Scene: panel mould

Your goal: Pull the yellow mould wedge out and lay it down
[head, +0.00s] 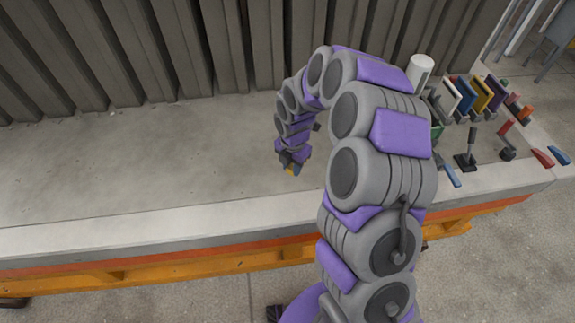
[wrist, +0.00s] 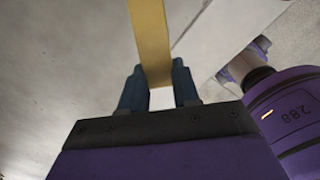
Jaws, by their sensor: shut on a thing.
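The yellow mould wedge (wrist: 151,40) is a long flat yellow piece between the two blue fingers of my gripper (wrist: 158,88) in the wrist view. My gripper is shut on it, and the wedge sticks out beyond the fingertips. In the head view my gripper (head: 291,162) hangs low over the grey concrete surface, left of my arm's upright links. Only a small bit of yellow shows at its tip there. I cannot tell whether the wedge touches the surface.
The grey concrete bed (head: 130,160) is bare to the left, with a pale front edge and an orange beam (head: 150,270) below. A ribbed grey wall (head: 120,50) stands behind. Several coloured tools and blocks (head: 475,95) crowd the right end, with a white cylinder (head: 420,69) nearby.

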